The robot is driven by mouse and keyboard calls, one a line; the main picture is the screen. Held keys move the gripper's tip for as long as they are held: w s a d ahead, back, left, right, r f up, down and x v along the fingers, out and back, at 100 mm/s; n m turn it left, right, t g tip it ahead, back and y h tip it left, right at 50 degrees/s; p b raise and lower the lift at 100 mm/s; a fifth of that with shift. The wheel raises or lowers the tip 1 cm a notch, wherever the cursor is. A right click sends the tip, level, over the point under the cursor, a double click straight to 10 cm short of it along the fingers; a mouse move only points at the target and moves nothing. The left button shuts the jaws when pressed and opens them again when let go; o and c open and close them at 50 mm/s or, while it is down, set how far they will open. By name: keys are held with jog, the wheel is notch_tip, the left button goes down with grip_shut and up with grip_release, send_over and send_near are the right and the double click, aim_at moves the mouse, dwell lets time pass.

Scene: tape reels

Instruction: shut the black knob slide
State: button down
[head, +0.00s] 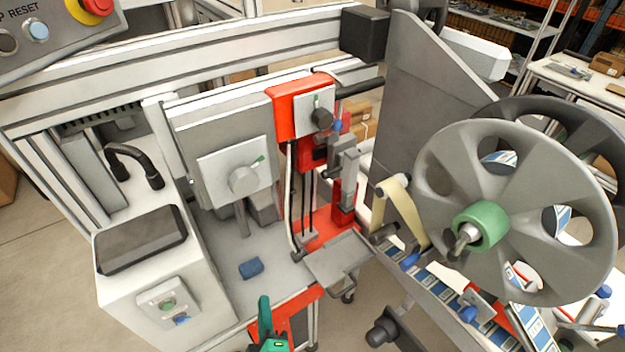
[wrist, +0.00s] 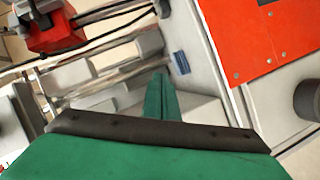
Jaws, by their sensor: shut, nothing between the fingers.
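A dark knob (head: 322,118) sits on a small light plate with a green mark, at the top of the red upright unit (head: 285,100) in the head view. I take this for the black knob slide, but how far it stands open cannot be told. My green gripper (head: 265,305) is low in the head view, well below and left of the knob and apart from it. In the wrist view my gripper's fingers (wrist: 160,95) are together and empty. A dark round knob (wrist: 309,101) shows at that view's right edge; whether it is the same knob is unclear.
A larger grey knob (head: 243,181) sits on a white plate left of the red unit. A blue block (head: 251,268) lies on the grey deck. A grey tray (head: 340,257) juts out right of my gripper. A big grey reel (head: 515,210) stands at the right.

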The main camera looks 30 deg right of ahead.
aim_at(340, 175)
jog(key=w+d+r+g+h, duration=0.3)
jog(key=w+d+r+h, duration=0.25)
jog(key=d+r, duration=0.35)
jog(key=w+d+r+g+h, duration=0.2)
jog(key=w+d+r+h, duration=0.3)
jog(key=r, duration=0.7)
jog(key=f+x, duration=0.1)
jog(key=x, duration=0.9)
jog(key=shift+w+y, duration=0.35)
jog(key=shift+d, duration=0.1)
